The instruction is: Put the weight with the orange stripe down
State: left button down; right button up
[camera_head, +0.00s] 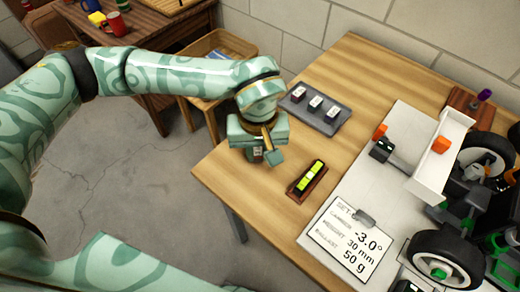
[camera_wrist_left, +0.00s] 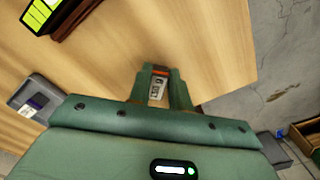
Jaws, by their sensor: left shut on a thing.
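The weight with the orange stripe (camera_wrist_left: 158,88) is a small grey block, seen in the left wrist view between the fingers, with the stripe near its top end. My left gripper (camera_wrist_left: 160,84) is shut on it. In the head view the left gripper (camera_head: 264,153) is over the left part of the wooden table (camera_head: 238,185), near its edge. There the weight (camera_head: 257,153) is mostly hidden by the gripper. I cannot tell whether the weight touches the table. My right gripper is not in view.
A grey tray (camera_head: 299,111) with several weights stands behind, to the right. A yellow-green level (camera_head: 310,177) lies right of the gripper. A sign (camera_head: 346,243) reads -3.0°, 30 mm, 50 g. A racecar (camera_head: 437,185) fills the right. Bare wood lies around the gripper.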

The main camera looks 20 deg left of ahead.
aim_at(258, 156)
pick_arm(q)
jog(key=shift+r, duration=0.1)
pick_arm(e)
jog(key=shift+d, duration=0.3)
pick_arm(q)
jog(key=c, duration=1.3)
grip_release()
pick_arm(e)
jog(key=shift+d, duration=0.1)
pick_arm(q)
notch_tip(258, 156, up, 12)
jog(key=p, duration=0.4)
jog(key=shift+p, duration=0.4)
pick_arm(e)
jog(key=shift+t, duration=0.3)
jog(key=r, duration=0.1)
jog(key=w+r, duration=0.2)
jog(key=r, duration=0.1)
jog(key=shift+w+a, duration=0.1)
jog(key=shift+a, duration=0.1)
